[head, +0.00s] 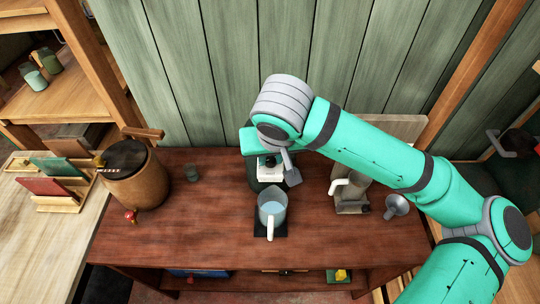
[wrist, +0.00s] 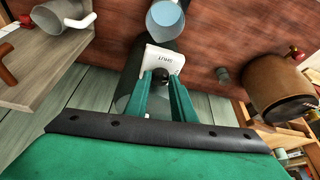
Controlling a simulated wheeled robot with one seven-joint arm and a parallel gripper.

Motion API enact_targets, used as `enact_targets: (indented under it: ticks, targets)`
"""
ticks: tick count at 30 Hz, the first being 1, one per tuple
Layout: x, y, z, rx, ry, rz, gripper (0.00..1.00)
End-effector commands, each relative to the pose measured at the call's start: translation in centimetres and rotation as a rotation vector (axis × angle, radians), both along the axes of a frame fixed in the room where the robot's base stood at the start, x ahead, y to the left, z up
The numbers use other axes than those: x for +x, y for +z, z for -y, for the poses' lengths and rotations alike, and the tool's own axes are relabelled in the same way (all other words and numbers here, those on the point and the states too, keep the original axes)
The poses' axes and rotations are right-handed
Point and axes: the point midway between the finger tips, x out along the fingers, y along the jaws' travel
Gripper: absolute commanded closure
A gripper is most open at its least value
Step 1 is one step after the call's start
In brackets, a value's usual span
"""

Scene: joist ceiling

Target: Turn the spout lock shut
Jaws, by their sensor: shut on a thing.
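The spout lock shows in the wrist view as a small dark knob (wrist: 164,74) below a white plate (wrist: 160,58) with lettering that appears to read SHUT. My gripper (wrist: 165,80) has its two green fingers closed on the knob. In the head view the white plate (head: 270,172) sits on the front of a dark green dispenser (head: 266,184), and my gripper (head: 268,158) is over it, mostly covered by my wrist. A pitcher (head: 271,208) with pale blue liquid stands on a dark mat in front of the dispenser; it also shows in the wrist view (wrist: 166,16). The knob's exact turn is hard to tell.
A brown lidded barrel (head: 136,180) with a red tap stands at the table's left. A white-handled jug (head: 348,190) and a grey funnel (head: 397,206) are on the right. The reddish table (head: 220,230) is clear at front left.

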Motion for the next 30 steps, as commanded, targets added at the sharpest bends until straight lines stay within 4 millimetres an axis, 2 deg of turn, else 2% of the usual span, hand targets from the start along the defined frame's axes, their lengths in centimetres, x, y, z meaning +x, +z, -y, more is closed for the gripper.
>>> enact_targets:
  ticks: [15,21,30]
  targets:
    - [0.09,-0.05,0.56,0.002,0.446,-0.004,1.00]
    - [0.17,-0.03,0.64,0.000,0.560,-0.004,1.00]
    - [0.22,-0.04,0.67,-0.002,0.642,-0.003,1.00]
